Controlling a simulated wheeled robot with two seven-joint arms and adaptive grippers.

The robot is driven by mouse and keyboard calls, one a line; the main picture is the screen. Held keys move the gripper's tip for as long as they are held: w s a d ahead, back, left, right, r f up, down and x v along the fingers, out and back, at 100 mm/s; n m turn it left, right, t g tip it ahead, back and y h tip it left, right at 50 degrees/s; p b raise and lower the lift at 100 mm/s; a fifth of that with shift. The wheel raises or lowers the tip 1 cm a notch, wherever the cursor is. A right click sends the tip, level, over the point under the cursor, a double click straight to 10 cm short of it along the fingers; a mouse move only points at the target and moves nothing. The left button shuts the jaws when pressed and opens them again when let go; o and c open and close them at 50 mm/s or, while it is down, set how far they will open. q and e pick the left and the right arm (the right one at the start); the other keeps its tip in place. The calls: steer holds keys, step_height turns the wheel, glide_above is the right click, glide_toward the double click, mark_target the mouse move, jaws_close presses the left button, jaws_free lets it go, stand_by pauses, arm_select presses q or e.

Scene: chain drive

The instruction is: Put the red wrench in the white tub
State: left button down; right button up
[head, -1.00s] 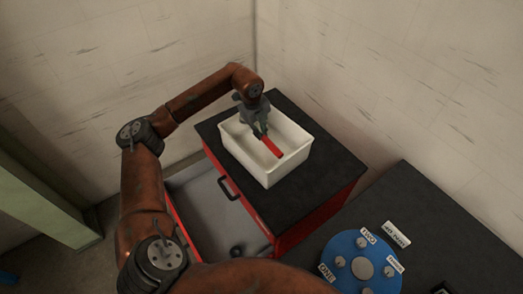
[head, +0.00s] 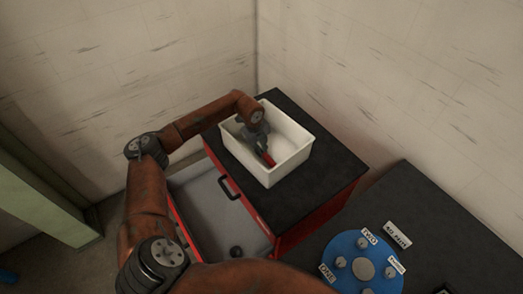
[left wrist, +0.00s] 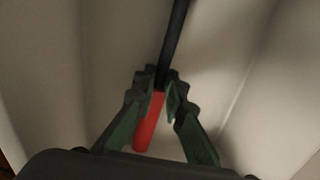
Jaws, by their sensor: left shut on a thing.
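The white tub (head: 270,178) stands on the black top of a red cabinet in the head view. My left gripper (head: 265,155) points down inside the tub. It is shut on the red wrench (head: 270,162), whose red end shows just beyond the fingers. In the left wrist view the red handle (left wrist: 149,122) lies between the green fingers of the gripper (left wrist: 160,95), and a dark shaft runs on upward from it. The tub's pale walls fill the background there. I cannot tell whether the wrench touches the tub floor. My right gripper is not in view.
The red cabinet (head: 320,211) has an open drawer (head: 215,215) on its left side, with a small dark round thing inside. A dark table (head: 430,220) at the lower right holds a blue disc (head: 345,250) with labels. Walls stand close behind the cabinet.

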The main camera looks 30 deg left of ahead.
arm_select(q)
steer(key=shift+f, duration=0.1)
steer(key=c, duration=2)
jaws_free()
steer(key=r, duration=0.4)
steer(key=s+r, duration=0.1)
steer(key=r, duration=0.3)
steer(key=s+r, duration=0.1)
steer(key=r, duration=0.3)
steer(key=shift+s+a+p, duration=0.15)
steer(key=shift+a+p, duration=0.1)
steer(key=shift+p, duration=0.05)
